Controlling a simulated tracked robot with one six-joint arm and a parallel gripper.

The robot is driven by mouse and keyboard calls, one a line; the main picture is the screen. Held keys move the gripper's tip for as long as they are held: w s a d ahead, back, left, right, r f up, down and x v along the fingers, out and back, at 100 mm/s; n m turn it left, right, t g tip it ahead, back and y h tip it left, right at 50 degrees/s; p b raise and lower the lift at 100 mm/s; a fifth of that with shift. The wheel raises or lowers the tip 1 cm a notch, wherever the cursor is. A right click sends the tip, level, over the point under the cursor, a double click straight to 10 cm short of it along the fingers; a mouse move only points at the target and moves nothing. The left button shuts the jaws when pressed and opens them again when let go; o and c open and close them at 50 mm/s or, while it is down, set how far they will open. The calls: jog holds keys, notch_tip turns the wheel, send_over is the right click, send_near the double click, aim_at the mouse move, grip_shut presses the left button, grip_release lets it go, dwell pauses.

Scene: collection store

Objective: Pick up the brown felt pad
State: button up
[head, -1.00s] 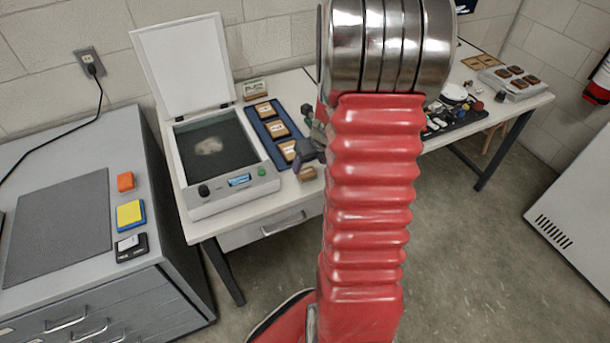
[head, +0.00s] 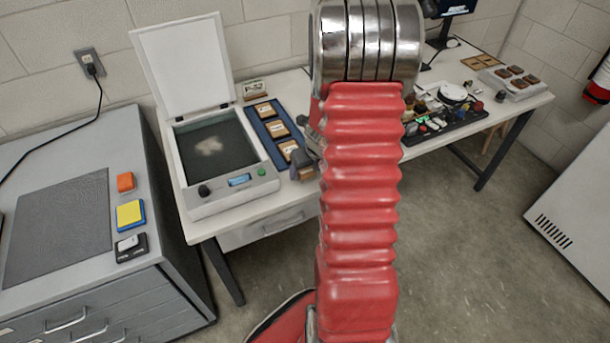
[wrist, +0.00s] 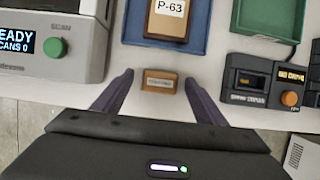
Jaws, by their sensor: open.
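A small brown block with a pale label, which looks like the brown felt pad (wrist: 159,84), lies on the white table in the wrist view. The label's text is too small to read. My gripper (wrist: 158,77) is open, with one dark finger on each side of the pad and a gap on both sides. In the head view my gripper (head: 308,162) is beside the blue tray, mostly hidden behind my red arm, and the pad is largely covered there.
A scanner (head: 236,190) with a raised lid stands left of the pad. A blue tray (head: 268,132) with labelled brown blocks lies just beyond it. In the wrist view a green tray (wrist: 270,22) and a black device (wrist: 262,84) with an orange knob are to the right.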

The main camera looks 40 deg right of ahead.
aim_at(307, 173)
jog(key=shift+c, duration=0.2)
jog(key=c, duration=1)
jog(key=shift+r, duration=0.15)
notch_tip(307, 173, up, 10)
jog(key=shift+f, duration=0.15)
dwell(0.6)
jog(key=o, duration=0.5)
jog(key=c, duration=0.4)
jog(key=shift+s, duration=0.1)
